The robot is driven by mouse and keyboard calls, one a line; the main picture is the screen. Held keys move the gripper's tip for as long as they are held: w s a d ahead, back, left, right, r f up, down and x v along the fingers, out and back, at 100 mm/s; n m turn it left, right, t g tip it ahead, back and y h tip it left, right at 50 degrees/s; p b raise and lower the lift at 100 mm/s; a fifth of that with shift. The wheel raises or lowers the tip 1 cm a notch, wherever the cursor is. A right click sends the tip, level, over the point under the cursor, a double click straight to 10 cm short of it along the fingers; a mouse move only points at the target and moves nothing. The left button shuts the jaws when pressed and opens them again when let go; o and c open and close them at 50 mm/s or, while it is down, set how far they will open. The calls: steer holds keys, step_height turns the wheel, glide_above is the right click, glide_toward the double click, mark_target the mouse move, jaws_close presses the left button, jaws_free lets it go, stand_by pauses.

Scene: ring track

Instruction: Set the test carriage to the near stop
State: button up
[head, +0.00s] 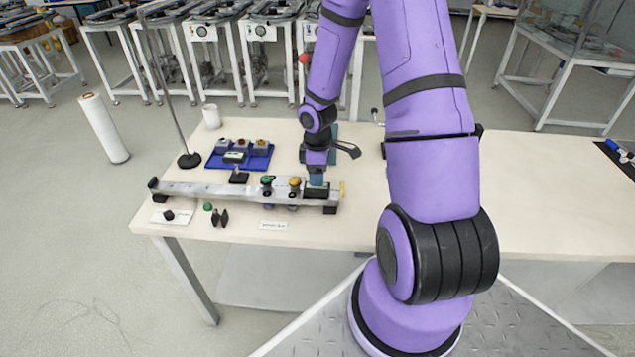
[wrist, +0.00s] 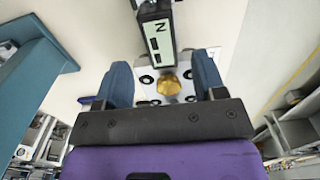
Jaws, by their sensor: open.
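A pale metal track (head: 220,190) lies along the near part of the table. Two knobbed units sit on it, one with a green knob (head: 267,180) and one with a yellow knob (head: 295,182); I cannot tell which is the test carriage. A black block (head: 317,192) is near the track's right end. My gripper (head: 316,180) is low over that end, pointing down. In the wrist view its blue fingers (wrist: 164,84) are apart, with a brass-coloured knob (wrist: 167,84) showing between them above a pale plate with dark holes. Contact cannot be judged.
A display marked N (wrist: 158,45) shows just beyond the knob. Behind the track are a blue tray (head: 262,162) of small devices and a rod stand (head: 190,160). A white card (head: 274,225) and small dark parts (head: 219,218) lie in front. The table's right side is largely clear.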

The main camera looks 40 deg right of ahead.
steer(key=shift+r, duration=2.55)
steer(key=s+a+r+m+t+h, duration=0.1)
steer(key=s+a+r+m, duration=0.15)
steer(key=r, duration=0.75)
steer(key=s+a+r+m+t+h, duration=0.1)
steer(key=s+a+r+m, duration=0.2)
steer(key=r, duration=0.8)
steer(key=s+a+r+m+t+y, duration=0.1)
steer(key=s+a+r, duration=0.3)
steer(key=s, duration=0.3)
steer(key=s+a+r+m+t+y, duration=0.1)
steer(key=s+a+r+m+t, duration=0.1)
steer(key=s+a+r, duration=0.3)
step_height(320, 180, up, 3)
steer(key=s, duration=0.2)
steer(key=shift+s+a+f, duration=0.2)
steer(key=shift+s+a, duration=0.05)
steer(key=shift+s, duration=0.05)
steer(key=shift+m, duration=0.25)
